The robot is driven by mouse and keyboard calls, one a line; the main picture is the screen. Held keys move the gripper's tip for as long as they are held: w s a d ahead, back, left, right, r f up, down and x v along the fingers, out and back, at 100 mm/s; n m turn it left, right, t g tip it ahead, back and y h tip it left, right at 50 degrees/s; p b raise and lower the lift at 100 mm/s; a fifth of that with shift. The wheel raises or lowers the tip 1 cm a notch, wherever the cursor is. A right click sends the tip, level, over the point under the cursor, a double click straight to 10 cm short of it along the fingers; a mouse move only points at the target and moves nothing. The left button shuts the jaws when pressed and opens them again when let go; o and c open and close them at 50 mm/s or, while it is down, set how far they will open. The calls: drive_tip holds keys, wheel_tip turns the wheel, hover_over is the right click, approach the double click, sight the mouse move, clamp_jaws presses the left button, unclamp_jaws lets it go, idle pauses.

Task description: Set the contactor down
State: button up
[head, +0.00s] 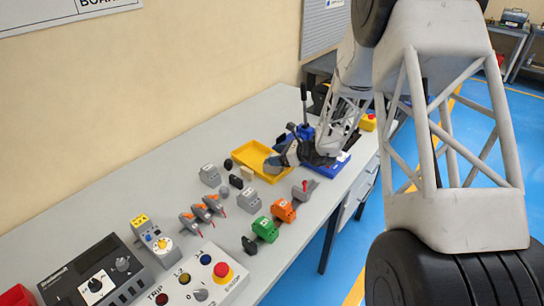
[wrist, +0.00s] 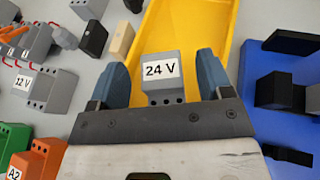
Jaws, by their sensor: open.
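A grey block labelled "24 V" (wrist: 164,72), which appears to be the contactor, sits between my gripper's fingers in the wrist view. My gripper (wrist: 165,62) is open, with one blue finger on each side of the block. The yellow tray (wrist: 190,25) lies behind and around the block; the block appears to be at the tray's near end, but its underside is hidden. In the head view my arm reaches down over the right end of the yellow tray (head: 251,153), where the gripper and block are hard to make out.
A grey "12 V" block (wrist: 38,85) and an orange block marked "A2" (wrist: 28,165) stand left. A blue base (wrist: 290,75) with dark parts lies right. Several small parts, including a green block (head: 265,229), stand on the table (head: 175,165). A control box (head: 95,280) is at front left.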

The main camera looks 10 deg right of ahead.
drive_tip(key=v, duration=0.9)
idle(0.5)
drive_tip(key=s+a+r+n+g+h, duration=0.25)
drive_tip(key=s+r+n, duration=0.4)
drive_tip(key=s, duration=0.35)
drive_tip(key=s+a+r+n+g+h, duration=0.1)
drive_tip(key=s+a+r+n+g, duration=0.15)
drive_tip(key=s+r+n, duration=0.45)
drive_tip(key=s+d+r+n+h, duration=0.1)
drive_tip(key=s+r+n+h, duration=0.1)
drive_tip(key=s, duration=0.7)
drive_tip(key=s+d+r+n+t+h, duration=0.1)
drive_tip(key=s+r+n+h, duration=0.2)
drive_tip(key=s, duration=0.6)
drive_tip(key=s+d+r+n+h, duration=0.2)
drive_tip(key=s+n, duration=0.3)
drive_tip(key=s, duration=0.4)
drive_tip(key=shift+s+r+h, duration=0.25)
drive_tip(key=shift+r+h, duration=0.25)
drive_tip(key=shift+h, duration=0.25)
